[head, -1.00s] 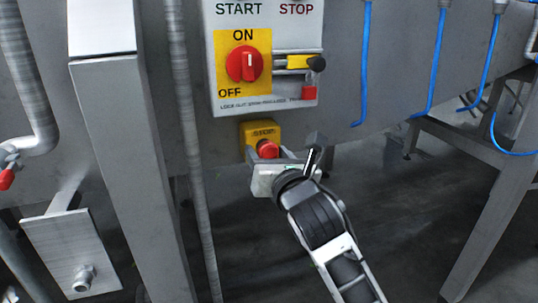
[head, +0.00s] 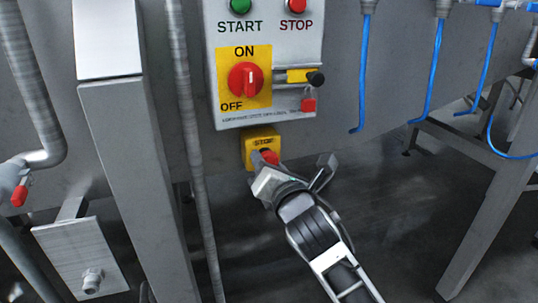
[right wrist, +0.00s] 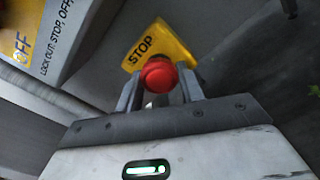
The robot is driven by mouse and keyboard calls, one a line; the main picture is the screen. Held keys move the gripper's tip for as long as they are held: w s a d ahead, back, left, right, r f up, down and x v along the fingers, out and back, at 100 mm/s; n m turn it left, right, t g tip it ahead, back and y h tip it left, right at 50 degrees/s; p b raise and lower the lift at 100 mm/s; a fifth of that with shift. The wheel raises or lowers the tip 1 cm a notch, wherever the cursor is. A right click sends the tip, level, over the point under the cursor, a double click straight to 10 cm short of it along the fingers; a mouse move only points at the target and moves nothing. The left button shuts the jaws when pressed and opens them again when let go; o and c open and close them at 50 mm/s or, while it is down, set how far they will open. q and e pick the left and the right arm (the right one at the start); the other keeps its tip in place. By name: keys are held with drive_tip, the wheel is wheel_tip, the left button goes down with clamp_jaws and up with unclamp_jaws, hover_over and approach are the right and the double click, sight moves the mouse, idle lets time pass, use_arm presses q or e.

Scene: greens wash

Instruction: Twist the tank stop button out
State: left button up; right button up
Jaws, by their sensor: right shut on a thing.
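The tank stop button is a red mushroom button (head: 269,156) on a yellow box marked STOP (head: 262,138), below the control panel. In the right wrist view the red button (right wrist: 158,73) sits between the two fingers of my right gripper (right wrist: 160,90), in front of the yellow STOP plate (right wrist: 150,43). My right gripper (head: 264,165) is shut on the button, one finger on each side of it. The gripper hides part of the button in the head view. My left gripper is not in view.
The control panel (head: 225,60) above carries a green START button (head: 241,5), a red STOP button (head: 296,5), a red rotary switch (head: 245,79) and a red padlock (head: 308,104). A vertical pipe (head: 190,150) and a metal post (head: 140,170) stand to the left. Blue hoses (head: 431,75) hang at right.

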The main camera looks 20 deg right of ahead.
drive_tip(key=shift+r+m+p, duration=0.1)
drive_tip(key=shift+m+p, duration=0.45)
drive_tip(key=shift+m, duration=0.85)
drive_tip(key=shift+p, duration=0.3)
drive_tip(key=shift+m, duration=0.3)
